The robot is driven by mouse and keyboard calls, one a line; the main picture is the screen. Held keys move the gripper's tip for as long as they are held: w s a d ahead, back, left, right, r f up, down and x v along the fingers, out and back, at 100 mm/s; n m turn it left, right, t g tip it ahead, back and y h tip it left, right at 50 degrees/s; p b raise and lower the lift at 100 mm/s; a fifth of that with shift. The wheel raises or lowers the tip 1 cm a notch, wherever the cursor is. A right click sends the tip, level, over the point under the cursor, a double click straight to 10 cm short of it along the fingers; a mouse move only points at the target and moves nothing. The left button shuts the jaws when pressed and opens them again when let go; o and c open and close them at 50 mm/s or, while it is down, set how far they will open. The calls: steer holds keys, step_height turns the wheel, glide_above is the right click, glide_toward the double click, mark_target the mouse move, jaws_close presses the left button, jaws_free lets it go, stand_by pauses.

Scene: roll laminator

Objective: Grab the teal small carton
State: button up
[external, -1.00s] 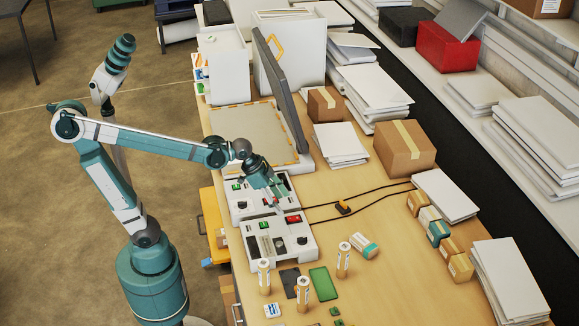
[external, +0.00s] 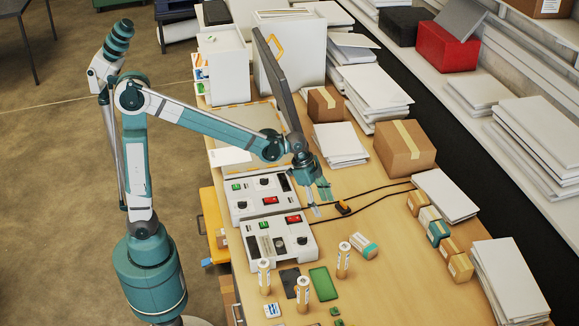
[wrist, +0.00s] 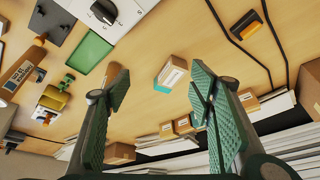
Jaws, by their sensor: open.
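A small carton with a pale top and teal end (external: 364,246) lies apart on the table, right of the control boxes; it also shows ahead between my fingers in the wrist view (wrist: 172,72). A second carton with teal faces (external: 438,233) stands in the row of small cartons at the right. Which of the two is the teal small carton, I cannot tell for sure. My gripper (external: 321,200) is open and empty, above the table by the black cable, behind and left of the lone carton. Its two green fingers (wrist: 160,82) are spread wide in the wrist view.
Control boxes (external: 270,241) stand left of the lone carton. Several upright tubes (external: 343,260) and a green plate (external: 322,284) are in front. A black cable with an orange-black switch (external: 343,207) lies behind. A large brown box (external: 404,148) stands farther back.

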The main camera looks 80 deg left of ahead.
steer(key=w+d+f+m+g+p, duration=0.1)
steer(key=w+d+f+m+p, duration=0.25)
steer(key=w, duration=0.55)
steer(key=m+g+h+p, duration=0.1)
steer(key=p, duration=0.1)
glide_toward(363, 241)
steer(key=shift+a+f, duration=0.15)
steer(key=shift+f, duration=0.85)
steer(key=shift+w+f+m+h, duration=0.25)
steer(key=shift+w+f+h, duration=0.05)
steer(key=shift+f, duration=0.2)
steer(key=shift+x, duration=1.3)
steer(key=shift+d, duration=0.2)
steer(key=shift+p+x, duration=0.3)
steer(key=shift+x, duration=2.25)
steer(key=shift+d, duration=0.1)
steer(key=c, duration=1.2)
